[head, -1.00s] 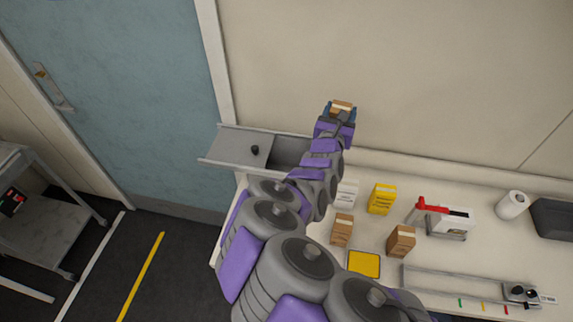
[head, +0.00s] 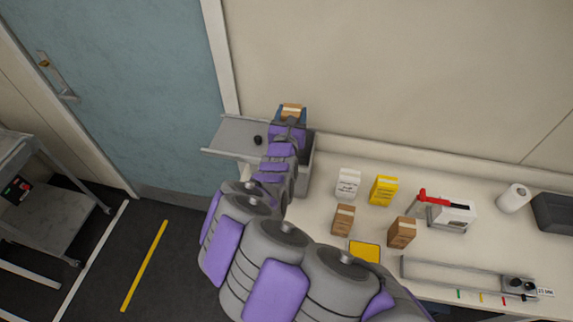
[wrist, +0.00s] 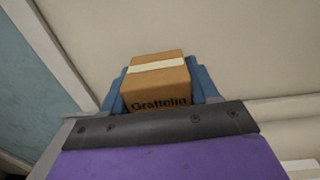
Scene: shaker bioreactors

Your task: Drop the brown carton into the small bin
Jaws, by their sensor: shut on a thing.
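A brown carton (wrist: 157,80) with a pale tape strip and dark lettering sits between the blue fingers of my gripper (wrist: 160,88) in the wrist view. My gripper is shut on it. In the head view my gripper (head: 291,112) holds the carton (head: 292,108) up near the wall, over or just behind the small grey bin (head: 304,165). My arm covers much of the bin, so its inside is mostly hidden. The bin has a flat grey lid or shelf (head: 232,134) with a black knob on its left.
Two other brown cartons (head: 343,220) (head: 402,232), a white carton (head: 348,183) and a yellow carton (head: 383,190) stand on the bench (head: 440,190).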

